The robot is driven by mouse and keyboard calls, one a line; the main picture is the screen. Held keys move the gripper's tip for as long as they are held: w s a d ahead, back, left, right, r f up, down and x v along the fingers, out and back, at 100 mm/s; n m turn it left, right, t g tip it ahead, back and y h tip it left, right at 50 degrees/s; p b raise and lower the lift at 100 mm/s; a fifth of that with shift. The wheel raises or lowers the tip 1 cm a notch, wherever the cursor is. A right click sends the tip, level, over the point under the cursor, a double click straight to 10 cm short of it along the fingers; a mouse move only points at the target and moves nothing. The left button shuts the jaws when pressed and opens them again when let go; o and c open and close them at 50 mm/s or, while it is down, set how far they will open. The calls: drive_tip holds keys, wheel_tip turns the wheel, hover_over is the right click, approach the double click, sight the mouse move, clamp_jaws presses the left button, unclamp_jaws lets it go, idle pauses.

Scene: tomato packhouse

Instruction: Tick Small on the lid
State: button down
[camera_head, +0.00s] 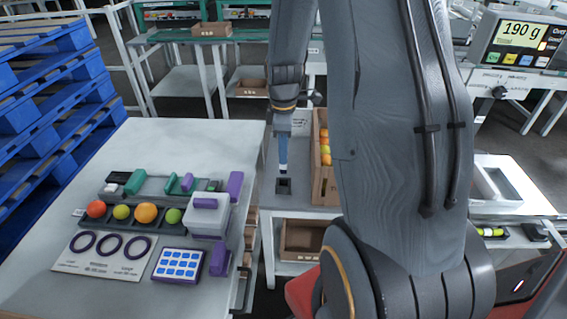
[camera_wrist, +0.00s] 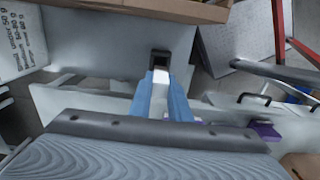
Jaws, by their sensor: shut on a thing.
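My gripper (camera_head: 283,158) points down over a small dark square holder (camera_head: 284,187) on the grey bench. In the wrist view, my gripper's blue fingers (camera_wrist: 162,92) are shut on a slim white thing (camera_wrist: 159,94), which seems to be a marker. Its lower end is at or just above the holder's opening (camera_wrist: 159,58); I cannot tell if it is inside. A lid with tick boxes is not clearly seen in either view.
A cardboard box (camera_head: 318,187) of orange and yellow tomatoes stands right of the holder. A printed weight sign (camera_wrist: 20,40) stands nearby. The left table (camera_head: 150,145) carries fruit, a ring card (camera_head: 78,264) and a purple keypad (camera_head: 178,265).

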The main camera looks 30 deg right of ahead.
drive_tip(key=shift+r, duration=1.55)
drive_tip(key=shift+r+p, duration=2.1)
drive_tip(key=shift+r, duration=0.1)
